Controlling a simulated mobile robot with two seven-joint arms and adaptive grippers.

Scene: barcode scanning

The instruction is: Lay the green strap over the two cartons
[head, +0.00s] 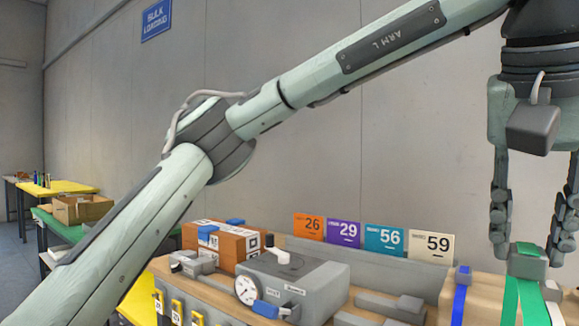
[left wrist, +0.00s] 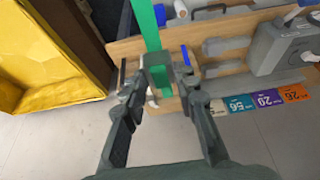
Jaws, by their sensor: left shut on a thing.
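My left gripper (head: 532,250) is at the right of the head view, pointing down, its fingers shut on the grey end block of the green strap (head: 512,300). The strap hangs down past the bottom edge, so its lower part is hidden. In the left wrist view the gripper (left wrist: 160,80) pinches the grey block, and the green strap (left wrist: 147,25) runs away from it to the top edge. Orange-brown cartons (head: 238,248) with white labels and blue pieces on top stand on the bench at lower middle, well left of the gripper. My right gripper does not show.
A grey scale with a dial (head: 300,283) stands just in front of the cartons. Numbered cards (head: 384,240) line the back. A yellow bin (left wrist: 55,60) is at left in the wrist view.

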